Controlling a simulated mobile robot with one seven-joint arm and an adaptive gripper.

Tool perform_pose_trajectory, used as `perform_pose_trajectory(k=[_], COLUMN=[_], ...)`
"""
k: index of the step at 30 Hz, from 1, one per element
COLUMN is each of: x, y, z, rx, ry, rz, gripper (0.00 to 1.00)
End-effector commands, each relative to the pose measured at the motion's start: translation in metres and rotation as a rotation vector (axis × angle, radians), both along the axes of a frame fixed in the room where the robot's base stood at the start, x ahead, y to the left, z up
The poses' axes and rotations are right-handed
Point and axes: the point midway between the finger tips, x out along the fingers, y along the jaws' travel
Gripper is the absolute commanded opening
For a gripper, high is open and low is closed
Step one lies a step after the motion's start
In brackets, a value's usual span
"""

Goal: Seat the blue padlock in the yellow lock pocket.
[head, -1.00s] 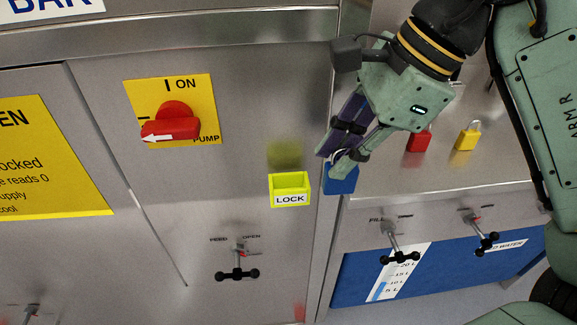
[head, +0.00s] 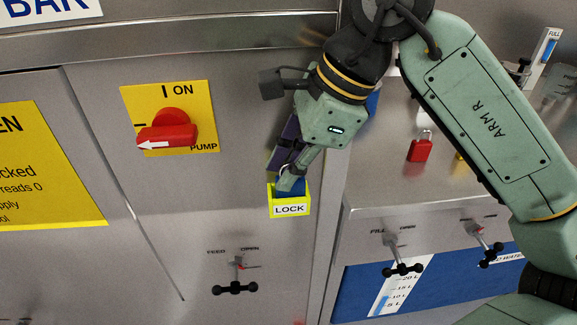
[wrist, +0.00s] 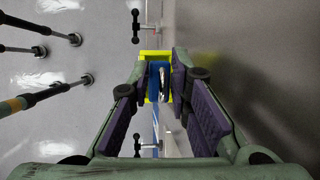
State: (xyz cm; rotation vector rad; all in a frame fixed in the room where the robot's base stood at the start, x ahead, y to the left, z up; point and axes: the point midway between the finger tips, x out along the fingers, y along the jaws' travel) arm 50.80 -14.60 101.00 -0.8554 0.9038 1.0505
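The blue padlock (head: 288,187) is at the mouth of the yellow lock pocket (head: 290,209), its lower part hidden behind the pocket's front wall marked LOCK. The pocket is fixed to the steel panel. My gripper (head: 287,178) points down over the pocket, its fingers around the top of the padlock. In the wrist view the blue padlock (wrist: 154,82) and its pale shackle lie between the fingertips, with the yellow pocket (wrist: 152,55) around them. The fingers look closed on the padlock. I cannot tell whether it touches the pocket's floor.
The red pump switch (head: 167,136) on its yellow plate is up and left of the pocket. A feed valve handle (head: 236,287) is below. A red padlock (head: 420,147) and a partly hidden yellow one are on the steel surface to the right.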

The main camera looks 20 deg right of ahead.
Motion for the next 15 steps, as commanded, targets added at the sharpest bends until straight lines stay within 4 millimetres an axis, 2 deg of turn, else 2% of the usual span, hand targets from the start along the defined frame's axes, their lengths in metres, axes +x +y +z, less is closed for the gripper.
perform_pose_trajectory(k=[8,15], x=[-0.0001,-0.0001], y=[-0.0002,-0.0002], z=[0.0003,0.0003], rx=[0.000,0.000], ry=[0.000,0.000], rz=[0.000,0.000], gripper=[0.37,0.37])
